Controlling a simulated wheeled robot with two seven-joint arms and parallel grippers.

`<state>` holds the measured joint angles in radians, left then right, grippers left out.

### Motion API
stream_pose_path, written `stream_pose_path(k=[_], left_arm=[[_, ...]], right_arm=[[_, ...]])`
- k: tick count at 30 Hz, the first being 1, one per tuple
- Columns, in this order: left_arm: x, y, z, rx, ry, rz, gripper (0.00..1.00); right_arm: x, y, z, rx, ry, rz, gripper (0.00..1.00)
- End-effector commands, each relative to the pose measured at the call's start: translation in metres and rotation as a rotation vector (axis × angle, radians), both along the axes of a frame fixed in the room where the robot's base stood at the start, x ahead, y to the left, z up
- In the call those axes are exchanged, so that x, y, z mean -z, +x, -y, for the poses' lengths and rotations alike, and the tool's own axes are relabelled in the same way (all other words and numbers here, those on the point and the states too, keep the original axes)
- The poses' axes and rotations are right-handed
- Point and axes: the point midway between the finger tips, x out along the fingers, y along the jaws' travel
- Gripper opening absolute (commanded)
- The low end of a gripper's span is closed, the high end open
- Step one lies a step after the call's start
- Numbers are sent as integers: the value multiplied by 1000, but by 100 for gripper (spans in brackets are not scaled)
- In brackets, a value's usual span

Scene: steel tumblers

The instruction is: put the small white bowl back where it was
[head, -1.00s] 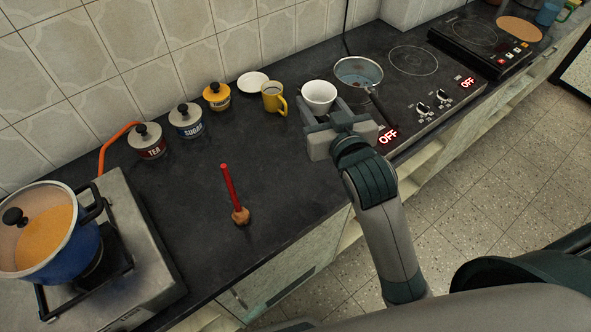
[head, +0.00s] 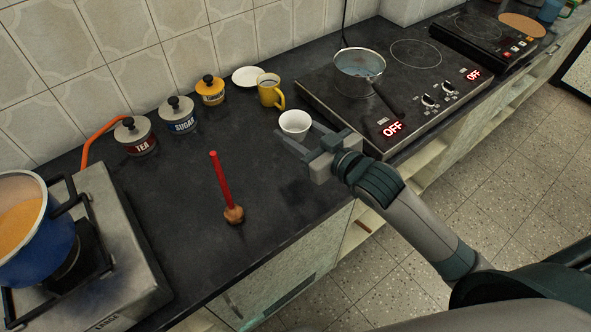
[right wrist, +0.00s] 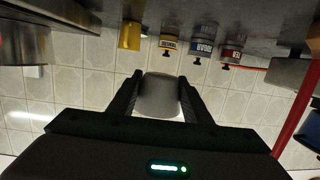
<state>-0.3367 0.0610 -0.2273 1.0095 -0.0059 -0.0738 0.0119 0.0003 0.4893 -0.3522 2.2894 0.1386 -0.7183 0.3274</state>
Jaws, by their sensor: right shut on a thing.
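The small white bowl (head: 294,122) is upright in the head view, in front of the yellow mug and left of the hob. My right gripper (head: 297,139) is shut on it, with one finger on each side. In the right wrist view the bowl (right wrist: 160,96) sits between the two dark fingers, apart from the counter, which runs along the top of that picture. The bowl appears held above the counter; a dark shadow lies on the counter below the gripper. The bowl's inside is partly visible in the head view. My left gripper is not in view.
Behind are a yellow mug (head: 270,92), a white saucer (head: 246,76) and several lidded jars (head: 180,115). A pan (head: 358,68) sits on the hob (head: 420,93). A blue pot is far left. Bare counter (head: 180,230) lies around the tool.

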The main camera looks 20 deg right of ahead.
Motion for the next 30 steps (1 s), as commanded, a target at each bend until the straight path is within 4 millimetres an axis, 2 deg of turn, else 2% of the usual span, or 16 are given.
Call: stream_pose_path(k=[3,14,24,30], left_arm=[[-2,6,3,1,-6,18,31],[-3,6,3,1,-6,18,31],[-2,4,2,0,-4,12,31],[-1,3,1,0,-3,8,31]], right_arm=[[5,0,0,-13,1,-3,20],[8,0,0,-12,3,-6,20],[54,-1,0,-12,3,-9,20],[68,0,0,-12,2,-4,20]])
